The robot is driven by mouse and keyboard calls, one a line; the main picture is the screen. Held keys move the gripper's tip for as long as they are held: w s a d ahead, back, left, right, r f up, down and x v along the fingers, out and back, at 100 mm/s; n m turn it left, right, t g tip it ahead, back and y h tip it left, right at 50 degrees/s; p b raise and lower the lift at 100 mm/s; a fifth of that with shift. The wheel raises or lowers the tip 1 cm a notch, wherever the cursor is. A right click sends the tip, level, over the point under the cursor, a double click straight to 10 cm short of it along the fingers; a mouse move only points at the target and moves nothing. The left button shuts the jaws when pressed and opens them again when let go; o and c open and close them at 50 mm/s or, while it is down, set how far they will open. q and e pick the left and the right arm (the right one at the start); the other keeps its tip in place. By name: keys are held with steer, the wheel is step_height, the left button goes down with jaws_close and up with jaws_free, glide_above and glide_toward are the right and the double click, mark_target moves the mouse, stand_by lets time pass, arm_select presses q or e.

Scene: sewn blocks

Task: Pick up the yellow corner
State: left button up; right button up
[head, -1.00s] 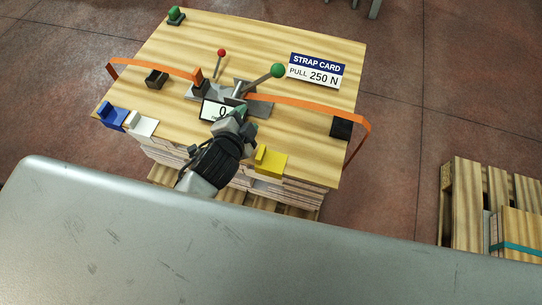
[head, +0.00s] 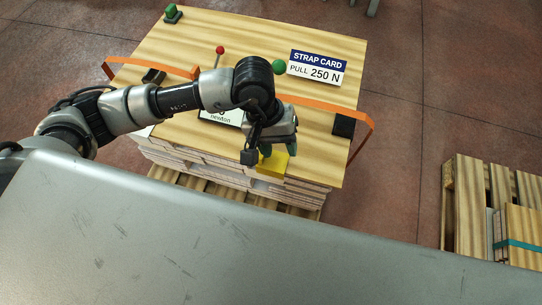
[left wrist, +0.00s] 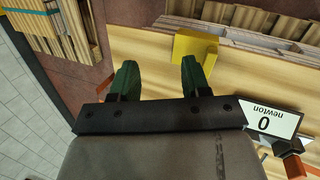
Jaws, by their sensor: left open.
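The yellow corner (head: 275,166) sits at the front edge of the wooden top, partly hidden by my left gripper in the head view. My left gripper (head: 270,143) is just above and behind it. In the left wrist view the corner (left wrist: 194,46) lies beyond the fingertips, toward the right finger. My left gripper (left wrist: 159,72) is open there, with two dark green fingers apart and nothing between them. I cannot tell whether the right finger touches the corner. My right gripper is not in view.
An orange strap (head: 320,105) crosses the stack top (head: 220,35). A green-knobbed lever (head: 279,67), a red-knobbed lever (head: 220,50) and a newton display (head: 215,117) stand mid-top. A black block (head: 343,126) is at right.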

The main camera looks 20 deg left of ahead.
mark_target(273, 161)
arm_select(q)
steer(key=w+a+f+y, duration=0.1)
steer(key=a, duration=0.1)
steer(key=w+a+f+m+t+y, duration=0.1)
steer(key=a+f, duration=0.1)
steer(key=a+f+y, duration=0.1)
steer(key=f, duration=0.1)
steer(key=shift+w+a+f+m+y, duration=0.15)
steer(key=shift+w+a+m+y, duration=0.25)
steer(key=shift+w+d+f, duration=0.1)
steer(key=shift+d+f, duration=0.1)
steer(key=shift+f, duration=1.25)
steer(key=shift+w+d+f, duration=0.1)
steer(key=shift+d+f, duration=0.1)
steer(key=shift+f, duration=1.2)
jaws_close()
